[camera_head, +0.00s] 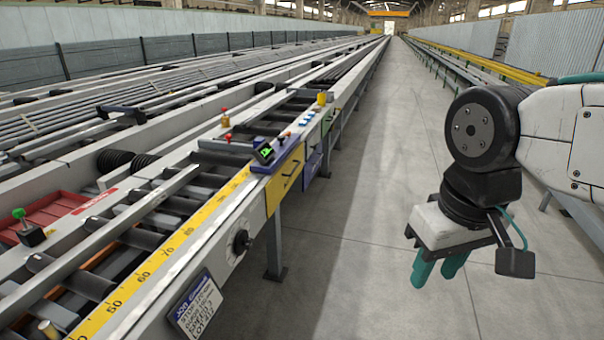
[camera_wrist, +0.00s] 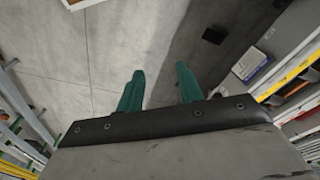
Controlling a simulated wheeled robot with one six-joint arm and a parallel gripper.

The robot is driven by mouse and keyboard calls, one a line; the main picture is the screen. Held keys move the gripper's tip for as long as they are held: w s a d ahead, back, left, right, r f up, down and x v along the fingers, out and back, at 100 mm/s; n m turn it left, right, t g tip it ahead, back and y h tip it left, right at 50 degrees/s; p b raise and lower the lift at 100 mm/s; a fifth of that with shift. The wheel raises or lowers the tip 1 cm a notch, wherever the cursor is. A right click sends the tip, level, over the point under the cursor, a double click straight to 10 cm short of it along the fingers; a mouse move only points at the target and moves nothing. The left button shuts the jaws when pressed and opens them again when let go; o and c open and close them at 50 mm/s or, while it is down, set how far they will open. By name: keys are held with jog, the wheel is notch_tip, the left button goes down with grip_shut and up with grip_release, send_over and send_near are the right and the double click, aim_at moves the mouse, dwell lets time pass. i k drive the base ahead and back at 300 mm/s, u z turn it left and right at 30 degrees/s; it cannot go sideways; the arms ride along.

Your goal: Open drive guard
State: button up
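A yellow panel (camera_head: 284,180) with a dark handle-like mark is on the aisle side of the runout table (camera_head: 225,255); it looks closed. I cannot tell for sure that it is the drive guard. A smaller green-yellow panel (camera_head: 328,118) and a blue one (camera_head: 312,167) sit farther along the same side. My gripper (camera_head: 438,272) hangs over the aisle, well right of the table and apart from it, fingers pointing down. In the wrist view its two green fingers (camera_wrist: 160,70) are spread with only floor between them.
The concrete aisle (camera_head: 340,250) between table and gripper is clear. A table leg (camera_head: 275,245) stands below the yellow panel.

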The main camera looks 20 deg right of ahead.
aim_at(278, 186)
jog(key=i, duration=0.45)
jog(key=z, duration=0.05)
jog(key=k, duration=0.65)
jog(key=z, duration=0.6)
jog(key=i, duration=1.5)
jog(key=u, duration=0.25)
